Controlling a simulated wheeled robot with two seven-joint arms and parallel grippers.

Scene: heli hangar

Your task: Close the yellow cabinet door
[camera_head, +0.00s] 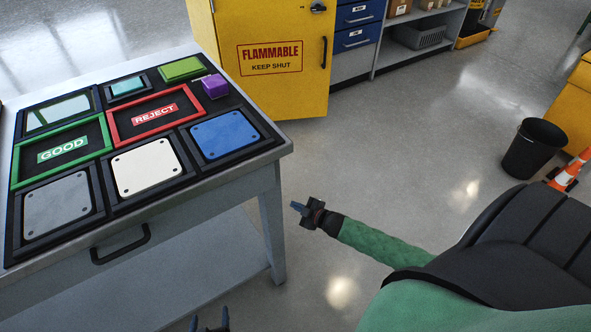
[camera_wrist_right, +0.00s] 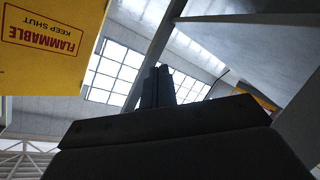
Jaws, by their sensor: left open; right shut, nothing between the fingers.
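The yellow cabinet door (camera_head: 285,88) stands at the top of the head view, behind the table. It bears a red FLAMMABLE KEEP SHUT sign and a dark upright handle (camera_head: 323,52) near its right edge. Its top is cut off, and I cannot tell how far it stands open. In the right wrist view the yellow panel (camera_wrist_right: 45,75) shows upside down at the left. My right gripper (camera_head: 297,207) is shut and empty, in front of the door and apart from it, right of the table. My left gripper (camera_head: 210,323) is open at the bottom edge, mostly out of frame.
A grey table (camera_head: 200,210) with framed coloured plates and GOOD and REJECT trays fills the left side. Blue drawers (camera_head: 357,25) and a grey shelf (camera_head: 420,50) stand behind the door. A black bin (camera_head: 533,150) and orange cone (camera_head: 570,172) are at right. The middle floor is clear.

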